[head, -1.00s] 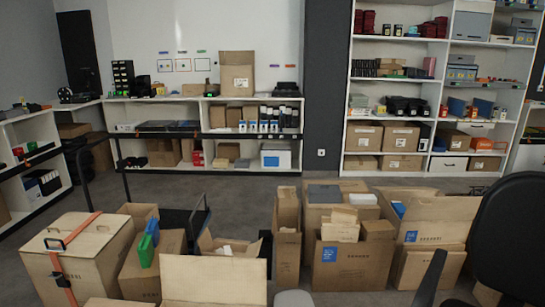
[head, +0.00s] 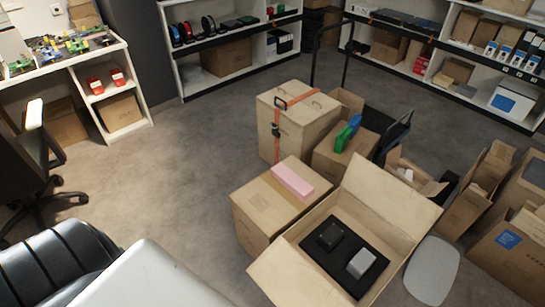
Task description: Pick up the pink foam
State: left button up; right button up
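The pink foam (head: 292,179) is a flat, pale pink block. It lies on top of a closed brown carton (head: 262,208) near the middle of the head view. Its upper side is uncovered and nothing touches it from above. Neither of my grippers shows in the head view, so their state is hidden.
An open carton (head: 407,235) with a black insert stands right in front of the foam's carton. A strapped wooden box (head: 290,128) stands behind. A black chair (head: 58,262) and a white surface (head: 150,278) are at lower left. Grey floor (head: 185,185) is clear to the left.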

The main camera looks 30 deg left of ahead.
aim_at(299, 186)
jog(key=u, duration=0.9)
jog(key=i+j+u, duration=0.75)
jog(key=j+u, duration=0.15)
jog(key=i+j+u, duration=0.35)
jog(key=i+u, duration=0.15)
jog(key=i+j+z, duration=0.1)
jog(key=i, duration=0.25)
jog(key=i+j+z, duration=0.1)
jog(key=i, duration=0.3)
jog(key=i+z, duration=0.15)
jog(key=z, duration=0.25)
jog(key=i+z, duration=0.1)
jog(key=z, duration=0.3)
jog(key=i+j+z, duration=0.1)
jog(key=z, duration=0.35)
jog(key=i+j+z, duration=0.1)
jog(key=z, duration=0.3)
jog(key=i+j, duration=0.05)
